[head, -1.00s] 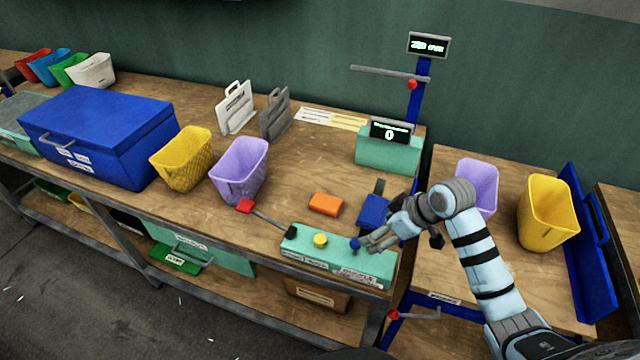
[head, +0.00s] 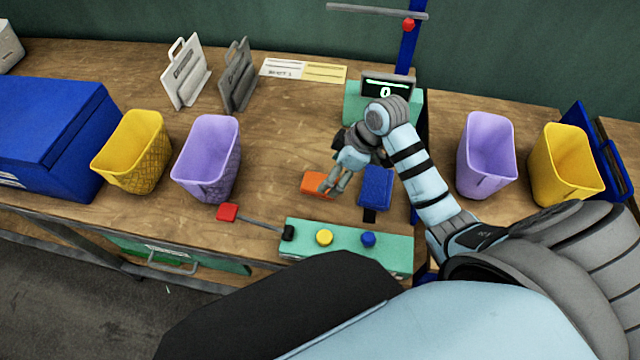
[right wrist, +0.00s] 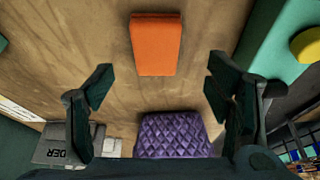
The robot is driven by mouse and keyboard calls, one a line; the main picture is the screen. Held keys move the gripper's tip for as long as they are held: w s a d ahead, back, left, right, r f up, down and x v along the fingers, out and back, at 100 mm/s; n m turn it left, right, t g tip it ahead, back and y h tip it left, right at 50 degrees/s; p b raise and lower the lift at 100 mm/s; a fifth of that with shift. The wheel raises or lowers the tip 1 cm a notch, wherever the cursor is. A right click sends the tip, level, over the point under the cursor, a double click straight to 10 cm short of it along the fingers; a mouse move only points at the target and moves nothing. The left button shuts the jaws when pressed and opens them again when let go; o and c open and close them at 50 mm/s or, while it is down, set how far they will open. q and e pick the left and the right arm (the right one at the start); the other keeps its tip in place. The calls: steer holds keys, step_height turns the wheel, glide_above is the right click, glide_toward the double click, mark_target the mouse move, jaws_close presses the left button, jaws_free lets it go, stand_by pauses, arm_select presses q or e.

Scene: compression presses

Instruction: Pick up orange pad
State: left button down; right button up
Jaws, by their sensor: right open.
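The orange pad (head: 315,183) lies flat on the wooden table, left of the blue block of the press. My right gripper (head: 328,190) is over the pad's right side in the head view and hides part of it. In the right wrist view the whole orange pad (right wrist: 156,44) shows beyond the fingertips, roughly centred between them. The right gripper (right wrist: 158,85) is open with nothing between its fingers. Whether it touches the pad cannot be told from the head view, but the wrist view shows them apart. My left gripper is not in view.
A green control box (head: 345,243) with yellow and blue buttons and a red-tipped lever stands in front. The blue block (head: 376,187) is close on the right. A purple bin (head: 207,160) and yellow bin (head: 133,153) stand left. A display (head: 387,90) stands behind.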

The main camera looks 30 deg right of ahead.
mark_target(321, 181)
steer(key=shift+w+a+f, duration=0.1)
steer(key=shift+a+f, duration=0.15)
steer(key=shift+f, duration=0.35)
steer(key=x, duration=0.2)
steer(key=w+b+x, duration=0.1)
steer(key=x, duration=0.2)
steer(key=shift+d+f, duration=0.1)
steer(key=shift+f, duration=0.1)
steer(key=shift+w+f, duration=0.15)
steer(key=shift+f, duration=0.15)
steer(key=shift+r, duration=0.15)
steer(key=shift+s, duration=0.25)
steer(key=shift+c, duration=1.1)
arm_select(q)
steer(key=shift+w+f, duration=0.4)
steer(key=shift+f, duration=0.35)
arm_select(e)
steer(key=c, duration=0.7)
